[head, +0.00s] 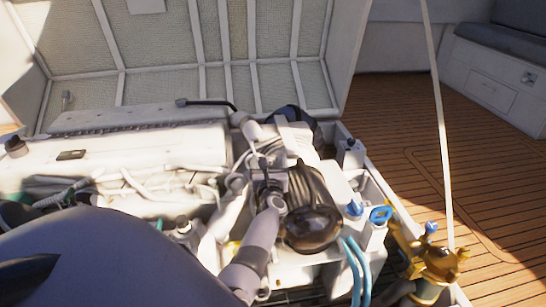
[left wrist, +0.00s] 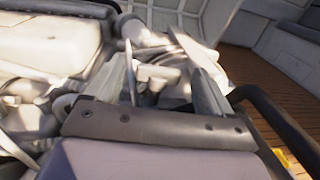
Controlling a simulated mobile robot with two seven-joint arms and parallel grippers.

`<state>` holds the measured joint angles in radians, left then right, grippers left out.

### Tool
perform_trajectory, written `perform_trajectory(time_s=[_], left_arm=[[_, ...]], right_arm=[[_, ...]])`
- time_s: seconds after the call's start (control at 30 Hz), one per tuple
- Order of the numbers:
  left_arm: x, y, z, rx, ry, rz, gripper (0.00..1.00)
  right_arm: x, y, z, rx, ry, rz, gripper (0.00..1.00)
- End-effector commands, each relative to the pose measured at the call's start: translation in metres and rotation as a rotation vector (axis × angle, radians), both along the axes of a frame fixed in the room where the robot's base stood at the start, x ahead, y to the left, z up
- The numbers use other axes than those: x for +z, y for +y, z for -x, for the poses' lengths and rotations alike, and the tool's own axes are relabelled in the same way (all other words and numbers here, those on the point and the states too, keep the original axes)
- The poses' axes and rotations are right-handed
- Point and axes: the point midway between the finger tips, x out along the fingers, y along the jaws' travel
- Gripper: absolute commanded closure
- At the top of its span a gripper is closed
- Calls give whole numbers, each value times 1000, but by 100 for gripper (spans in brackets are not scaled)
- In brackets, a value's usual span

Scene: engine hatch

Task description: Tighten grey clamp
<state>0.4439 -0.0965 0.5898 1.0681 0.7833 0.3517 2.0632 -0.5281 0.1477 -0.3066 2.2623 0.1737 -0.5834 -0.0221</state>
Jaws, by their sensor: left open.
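My left arm fills the lower left of the head view. My left gripper (head: 264,168) is over the engine's right end, small and hard to separate from the grey fittings. In the left wrist view the left gripper (left wrist: 168,82) is open, its two fingers pointing ahead with a wide gap. A small pale grey fitting (left wrist: 158,75), perhaps the grey clamp, shows in that gap. I cannot tell whether the fingers touch it. No clamp can be picked out clearly in the head view. My right gripper is not in view.
The white engine (head: 120,155) takes up the left and middle of the hatch. The raised hatch lid (head: 170,60) stands behind. Blue-handled valves (head: 380,214) and a brass fitting (head: 435,265) are at the right. A pale pole (head: 440,120) stands by the open wooden deck (head: 490,190).

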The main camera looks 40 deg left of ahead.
Motion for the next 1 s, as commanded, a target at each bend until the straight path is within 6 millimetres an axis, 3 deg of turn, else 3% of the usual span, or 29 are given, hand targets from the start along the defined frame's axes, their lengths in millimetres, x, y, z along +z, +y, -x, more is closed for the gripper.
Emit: perform_trajectory(time_s=[0.37,0.57,1.0], left_arm=[[0,2,1,0,1,1,17],[0,2,1,0,1,1,73],[-2,5,4,-77,1,-4,73]], right_arm=[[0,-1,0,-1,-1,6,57],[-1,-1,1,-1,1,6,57],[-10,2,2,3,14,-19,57]])
